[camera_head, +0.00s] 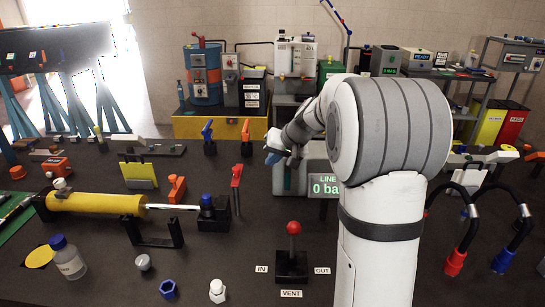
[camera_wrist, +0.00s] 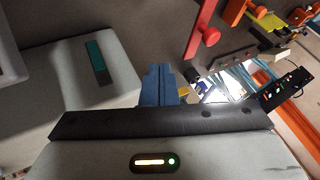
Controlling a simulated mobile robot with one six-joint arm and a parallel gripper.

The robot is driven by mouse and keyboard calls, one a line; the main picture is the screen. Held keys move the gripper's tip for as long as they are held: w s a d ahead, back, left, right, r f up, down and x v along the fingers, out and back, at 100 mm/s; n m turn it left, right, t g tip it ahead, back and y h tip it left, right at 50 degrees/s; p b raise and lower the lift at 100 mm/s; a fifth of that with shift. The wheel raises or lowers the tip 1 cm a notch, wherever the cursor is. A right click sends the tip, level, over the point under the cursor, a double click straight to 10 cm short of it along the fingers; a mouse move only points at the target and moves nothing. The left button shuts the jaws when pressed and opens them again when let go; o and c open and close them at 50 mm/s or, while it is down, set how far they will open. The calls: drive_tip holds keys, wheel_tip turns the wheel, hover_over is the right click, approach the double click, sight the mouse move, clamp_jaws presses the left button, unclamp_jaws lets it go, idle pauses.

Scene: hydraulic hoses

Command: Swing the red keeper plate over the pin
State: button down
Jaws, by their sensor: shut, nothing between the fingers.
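A red plate (camera_wrist: 201,27) with a round red knob shows at the upper right of centre in the wrist view, and I take it for the keeper plate. In the head view a red upright piece (camera_head: 237,176), probably the same plate, stands just left of my gripper (camera_head: 272,157). In the wrist view the blue fingers of my gripper (camera_wrist: 158,84) are together and empty, left of and apart from the red plate. I cannot make out the pin for certain in either view.
A yellow cylinder (camera_head: 97,203) with a rod lies on the dark bench at left. A red-knobbed lever (camera_head: 293,245) stands in front, among IN, OUT and VENT labels. The LINE display (camera_head: 325,184) reads 0 bar, partly behind my arm. Hoses (camera_head: 466,232) hang at right.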

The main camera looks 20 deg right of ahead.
sight(237, 171)
drive_tip(key=w+a+f+p, duration=0.1)
drive_tip(key=w+a+f, duration=0.3)
drive_tip(key=a+f, duration=0.1)
drive_tip(key=shift+w+a+p, duration=0.3)
drive_tip(key=shift+a+p, duration=0.05)
drive_tip(key=shift+a, duration=0.15)
drive_tip(key=shift+f, duration=0.1)
